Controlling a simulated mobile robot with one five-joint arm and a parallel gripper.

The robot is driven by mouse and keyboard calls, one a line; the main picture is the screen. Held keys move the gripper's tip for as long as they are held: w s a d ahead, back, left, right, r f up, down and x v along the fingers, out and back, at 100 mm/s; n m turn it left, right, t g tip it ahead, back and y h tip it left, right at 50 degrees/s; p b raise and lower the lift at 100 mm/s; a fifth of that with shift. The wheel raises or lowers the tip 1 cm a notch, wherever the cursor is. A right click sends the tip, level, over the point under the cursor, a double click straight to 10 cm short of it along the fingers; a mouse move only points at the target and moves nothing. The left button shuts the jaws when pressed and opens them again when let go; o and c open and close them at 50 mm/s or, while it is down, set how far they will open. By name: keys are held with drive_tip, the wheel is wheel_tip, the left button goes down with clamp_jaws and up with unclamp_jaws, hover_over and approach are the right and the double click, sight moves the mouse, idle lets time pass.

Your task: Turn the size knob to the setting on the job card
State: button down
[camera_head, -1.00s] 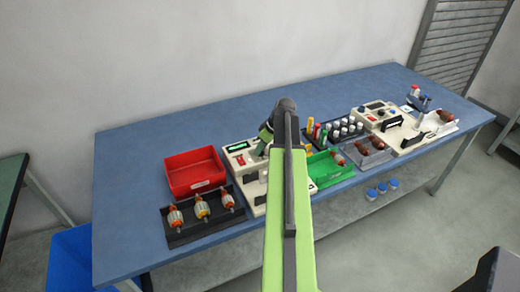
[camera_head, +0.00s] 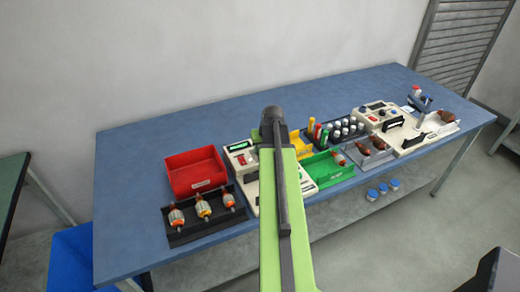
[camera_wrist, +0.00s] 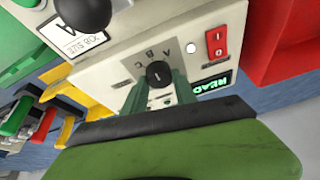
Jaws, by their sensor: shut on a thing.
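The black size knob (camera_wrist: 158,72) sits on the pale panel of the winding machine in the wrist view, with letters A, B and C printed around it. My gripper (camera_wrist: 159,84) has its green fingers on either side of the knob and is shut on it. A pale mark shows on the knob, but I cannot tell exactly which letter it points to. The job card (camera_wrist: 72,38) is at the upper left, partly covered by a dark round part; its large letter looks like A. In the head view my arm hides the gripper and knob; part of the machine (camera_head: 240,158) shows.
A red switch (camera_wrist: 217,40) and a lit green display (camera_wrist: 211,85) are close to the knob. A red bin (camera_head: 194,172) and a black tray of armatures (camera_head: 203,217) stand left of the machine. A green bin (camera_head: 328,168) and several spools stand right.

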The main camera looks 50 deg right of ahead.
drive_tip(key=m, duration=0.2)
drive_tip(key=m+h, duration=0.1)
drive_tip(key=m+g, duration=0.1)
drive_tip(key=m, duration=0.1)
drive_tip(key=shift+w+a+m+h, duration=0.2)
drive_tip(key=shift+a+m+h, duration=0.1)
drive_tip(key=shift+h, duration=0.1)
drive_tip(key=shift+w+m+g+h, duration=0.15)
drive_tip(key=shift+m+g, duration=0.25)
drive_tip(key=shift+m, duration=0.55)
drive_tip(key=shift+s+m+g+h, duration=0.15)
drive_tip(key=shift+m+g, duration=0.25)
drive_tip(key=shift+m, duration=0.55)
drive_tip(key=shift+w, duration=0.15)
drive_tip(key=c, duration=1)
unclamp_jaws()
